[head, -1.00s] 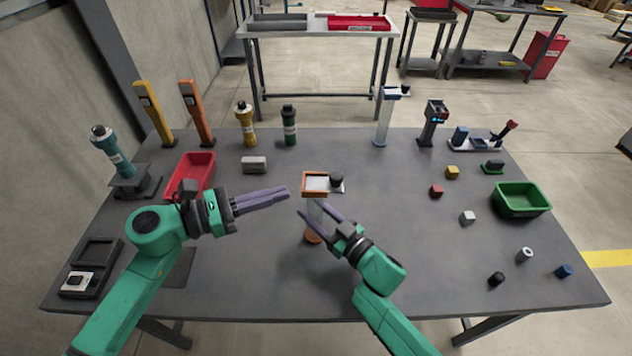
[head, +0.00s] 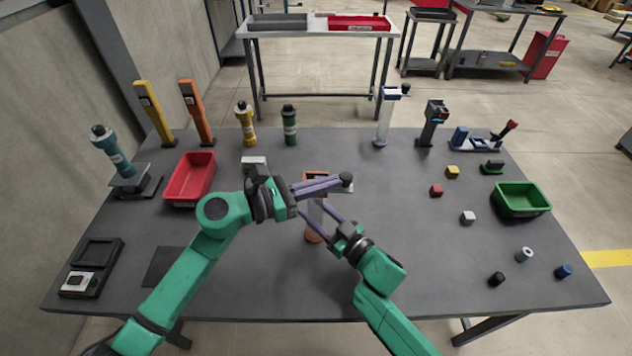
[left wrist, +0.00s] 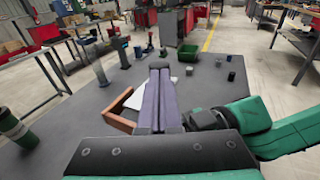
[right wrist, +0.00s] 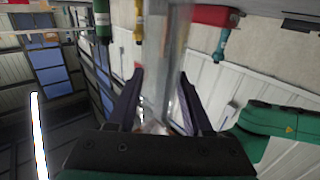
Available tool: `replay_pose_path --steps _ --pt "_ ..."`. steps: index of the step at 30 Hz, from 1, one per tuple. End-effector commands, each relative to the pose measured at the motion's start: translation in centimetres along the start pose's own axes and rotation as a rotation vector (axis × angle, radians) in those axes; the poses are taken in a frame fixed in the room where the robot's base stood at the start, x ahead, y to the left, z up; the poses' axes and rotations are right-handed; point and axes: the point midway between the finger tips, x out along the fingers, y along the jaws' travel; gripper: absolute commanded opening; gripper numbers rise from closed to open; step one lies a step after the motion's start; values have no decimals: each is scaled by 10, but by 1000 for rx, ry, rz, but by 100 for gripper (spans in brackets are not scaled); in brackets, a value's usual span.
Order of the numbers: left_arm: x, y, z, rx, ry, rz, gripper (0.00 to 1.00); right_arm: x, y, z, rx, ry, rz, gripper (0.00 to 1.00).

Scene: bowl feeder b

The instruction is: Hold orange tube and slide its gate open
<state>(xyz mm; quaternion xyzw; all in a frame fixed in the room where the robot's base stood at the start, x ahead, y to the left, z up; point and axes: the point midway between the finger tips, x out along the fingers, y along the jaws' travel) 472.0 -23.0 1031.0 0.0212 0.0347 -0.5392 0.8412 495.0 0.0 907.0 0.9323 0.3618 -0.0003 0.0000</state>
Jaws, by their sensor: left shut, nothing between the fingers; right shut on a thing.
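The orange tube is a clear upright tube with an orange square top (head: 315,175) and an orange base (head: 313,237). My right gripper (head: 312,208) is shut around the clear tube (right wrist: 160,60) below the top. A white gate plate (head: 338,190) sticks out to the right of the top, and its black knob (head: 346,178) stands at the left fingertips. My left gripper (head: 340,183) is shut and empty, lying across the top. In the left wrist view its fingers (left wrist: 160,72) cover part of the plate (left wrist: 132,98) beside the orange frame (left wrist: 117,113). The tube's opening is mostly hidden.
A red bin (head: 167,190) and a grey block (head: 252,161) lie left of the tube. Yellow (head: 245,125) and green (head: 290,126) cylinders stand behind. A green bin (head: 502,200) and small blocks are at right.

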Motion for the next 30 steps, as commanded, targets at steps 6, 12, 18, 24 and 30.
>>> replay_pose_path --steps 6,12,18,24,30 --pt "24 -13 3 2 -2 -1 0 0 -1 0 -3 -1 -3 0" --pt "24 -14 3 2 -2 -4 0 0 -3 0 -5 -1 -5 0" --pt "18 -15 2 1 -2 -5 0 0 -4 1 -5 -1 -7 0" --pt "-28 -12 -1 0 5 3 0 0 -2 1 -3 -2 -4 0" --pt "-86 -13 0 -1 5 3 0 0 -2 1 -1 -2 -3 0"
